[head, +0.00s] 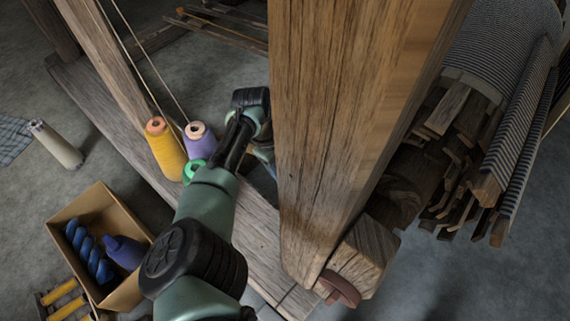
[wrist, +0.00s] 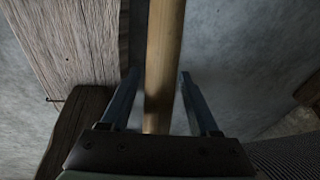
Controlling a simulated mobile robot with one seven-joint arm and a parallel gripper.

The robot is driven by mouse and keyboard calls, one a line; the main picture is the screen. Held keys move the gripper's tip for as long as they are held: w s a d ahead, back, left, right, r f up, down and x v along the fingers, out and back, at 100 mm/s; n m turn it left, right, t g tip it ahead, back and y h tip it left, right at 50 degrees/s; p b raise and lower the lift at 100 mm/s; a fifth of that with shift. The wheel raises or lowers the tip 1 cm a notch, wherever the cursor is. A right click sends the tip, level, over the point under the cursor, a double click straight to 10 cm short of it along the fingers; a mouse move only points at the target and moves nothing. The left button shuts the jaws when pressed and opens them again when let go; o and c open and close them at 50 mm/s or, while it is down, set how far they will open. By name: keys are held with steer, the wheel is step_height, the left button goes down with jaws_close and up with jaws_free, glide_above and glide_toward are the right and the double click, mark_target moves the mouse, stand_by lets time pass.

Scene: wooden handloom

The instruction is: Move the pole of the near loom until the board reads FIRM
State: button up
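The pole (wrist: 163,40), a pale yellow-brown round bar, runs from the top of the wrist view down between the fingers of my gripper (wrist: 159,74). My gripper is open, with one finger on each side of the pole. A gap shows between the pole and each finger, so it does not look gripped.
Yarn cones, orange (head: 165,150) and purple (head: 198,142), stand on the loom's base beam. A cardboard box (head: 128,293) with blue items is at the lower left. A striped cloth roll (head: 505,40) is at the right. In the wrist view a wooden beam (wrist: 75,45) lies left of my gripper.

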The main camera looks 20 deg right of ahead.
steer(key=shift+a, duration=0.1)
steer(key=p+v, duration=0.9)
steer(key=v, duration=0.4)
stand_by(0.4)
